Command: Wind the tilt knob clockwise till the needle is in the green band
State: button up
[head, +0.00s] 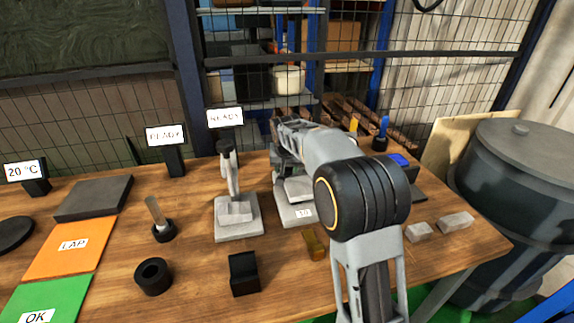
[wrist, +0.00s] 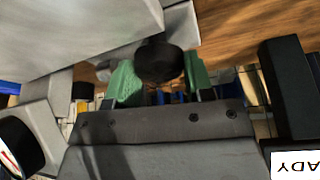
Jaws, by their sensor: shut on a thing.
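The black round tilt knob (wrist: 158,62) shows in the wrist view, below a grey machine body (wrist: 75,35). My gripper (wrist: 160,82) has its two green fingertips on either side of the knob, shut on it. Part of a dial (wrist: 10,155) with a black rim and a red mark shows at the lower left edge of the wrist view. Its needle and green band cannot be made out. In the head view my arm covers the gripper and the knob; only part of a grey machine base (head: 295,214) shows beside the arm.
On the wooden bench (head: 190,265) stand a grey stand (head: 238,228), a black block (head: 243,274), a black ring (head: 153,276), a brass piece (head: 314,245) and grey blocks (head: 456,222). A READY sign (wrist: 296,165) is near the gripper. A large drum (head: 520,190) stands right.

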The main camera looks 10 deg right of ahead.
jog(key=o, duration=0.9)
jog(key=shift+o, duration=0.2)
jog(key=shift+r, duration=0.1)
jog(key=p+v, duration=0.1)
jog(key=v, duration=1.2)
jog(key=shift+s+r+p, duration=0.25)
jog(key=shift+p, duration=0.15)
